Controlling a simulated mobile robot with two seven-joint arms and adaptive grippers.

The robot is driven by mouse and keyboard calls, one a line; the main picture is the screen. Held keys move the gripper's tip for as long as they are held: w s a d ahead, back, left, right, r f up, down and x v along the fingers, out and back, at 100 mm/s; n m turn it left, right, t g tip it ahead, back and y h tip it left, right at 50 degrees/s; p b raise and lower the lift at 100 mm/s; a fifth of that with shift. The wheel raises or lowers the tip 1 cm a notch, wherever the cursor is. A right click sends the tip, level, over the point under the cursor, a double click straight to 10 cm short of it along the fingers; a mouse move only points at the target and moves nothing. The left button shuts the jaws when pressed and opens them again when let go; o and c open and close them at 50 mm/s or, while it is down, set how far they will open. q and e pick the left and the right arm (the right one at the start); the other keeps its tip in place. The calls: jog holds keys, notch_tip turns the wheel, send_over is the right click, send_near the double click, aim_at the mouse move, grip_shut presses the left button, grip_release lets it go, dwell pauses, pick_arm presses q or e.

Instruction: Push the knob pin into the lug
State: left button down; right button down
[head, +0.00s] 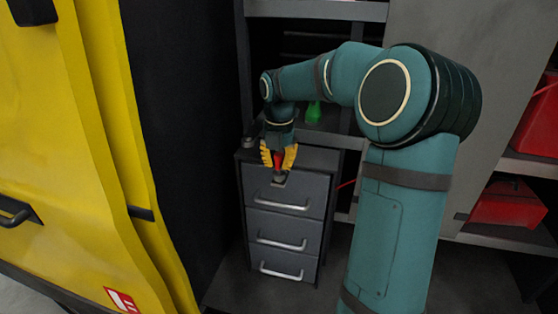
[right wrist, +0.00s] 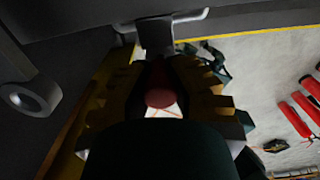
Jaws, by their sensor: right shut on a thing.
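My right gripper (head: 278,160) points down over the front top edge of a grey drawer cabinet (head: 285,205). Its yellow fingers are shut on the red knob pin (head: 277,160). The pin's round red end (right wrist: 160,97) shows between the fingers in the right wrist view. A small grey lug (head: 280,178) sits just below the fingertips at the cabinet's top edge. A grey bracket, apparently this lug, shows just beyond the fingertips in the right wrist view (right wrist: 155,36). The pin's tip is hidden, so I cannot tell whether it touches the lug. My left gripper is out of view.
A yellow panel (head: 75,120) fills the left. A green bottle (head: 313,112) stands behind the cabinet. Red boxes (head: 508,203) sit on shelves at right. Several red cylinders (right wrist: 302,108) lie on the pale floor at right in the wrist view.

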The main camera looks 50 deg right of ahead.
jog(key=shift+f+b, duration=0.35)
jog(key=shift+f, duration=0.4)
jog(key=c, duration=1)
grip_release()
jog(key=shift+r, duration=0.15)
notch_tip(320, 180, up, 12)
jog(key=shift+f, duration=0.1)
